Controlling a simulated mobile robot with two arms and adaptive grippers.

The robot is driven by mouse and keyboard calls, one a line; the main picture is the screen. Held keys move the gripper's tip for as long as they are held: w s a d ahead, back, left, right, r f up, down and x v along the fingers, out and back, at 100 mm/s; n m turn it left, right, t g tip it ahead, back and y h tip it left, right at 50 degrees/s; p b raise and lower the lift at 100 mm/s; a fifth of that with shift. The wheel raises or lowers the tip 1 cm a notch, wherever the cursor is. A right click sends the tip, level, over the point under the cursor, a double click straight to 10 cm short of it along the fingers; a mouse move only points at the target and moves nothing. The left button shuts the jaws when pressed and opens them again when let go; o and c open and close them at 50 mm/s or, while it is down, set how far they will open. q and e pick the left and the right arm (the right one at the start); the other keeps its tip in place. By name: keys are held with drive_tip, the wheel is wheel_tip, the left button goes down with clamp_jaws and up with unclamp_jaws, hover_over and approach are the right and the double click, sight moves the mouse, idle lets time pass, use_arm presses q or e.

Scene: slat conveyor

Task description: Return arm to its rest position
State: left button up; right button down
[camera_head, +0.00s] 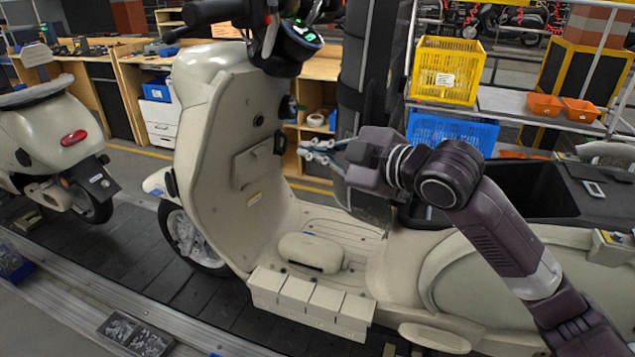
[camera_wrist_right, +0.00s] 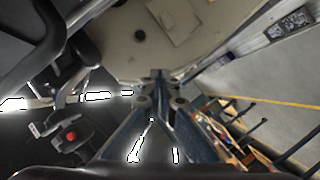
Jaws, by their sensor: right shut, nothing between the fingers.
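My right arm (camera_head: 500,240) comes in from the lower right of the head view and reaches left over the cream scooter (camera_head: 225,150). Its gripper (camera_head: 306,151) is shut and empty, in front of the scooter's leg shield and above the footboard. In the right wrist view the closed fingertips (camera_wrist_right: 160,76) meet at the middle, with the cream panel (camera_wrist_right: 135,50) beyond them. Whether the fingertips touch the panel is hard to tell; a gap seems to show in the head view. My left gripper is not in view.
The handlebar (camera_head: 225,12) stands above the gripper at the left. A second scooter (camera_head: 55,140) is at the far left on the slat conveyor (camera_head: 120,240). A yellow crate (camera_head: 447,70), a blue crate (camera_head: 450,130) and orange bins (camera_head: 545,104) are behind. A parts tray (camera_head: 135,335) lies in front.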

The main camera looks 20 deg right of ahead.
drive_tip(key=s+f+m+g+h, duration=0.2)
drive_tip(key=s+f+m, duration=0.35)
drive_tip(key=f, duration=0.95)
drive_tip(key=s+f+m+g+h, duration=0.2)
drive_tip(key=s+f, duration=0.6)
drive_tip(key=f, duration=0.6)
drive_tip(key=s+d+f+m+g+h, duration=0.15)
drive_tip(key=s+f, duration=0.25)
drive_tip(key=s, duration=0.4)
drive_tip(key=s+d+f+m+g+h, duration=0.1)
drive_tip(key=s+d+f+m+g, duration=0.2)
drive_tip(key=s, duration=0.4)
drive_tip(key=s+d+f+m+g+h, duration=0.1)
drive_tip(key=s+f+m+g, duration=0.1)
drive_tip(key=s+f, duration=0.5)
wheel_tip(320, 180, down, 26)
drive_tip(key=s, duration=0.3)
drive_tip(key=s+d+f+g, duration=0.2)
drive_tip(key=s+d+f, duration=0.1)
drive_tip(key=s+f, duration=1.2)
drive_tip(key=shift+s, duration=0.6)
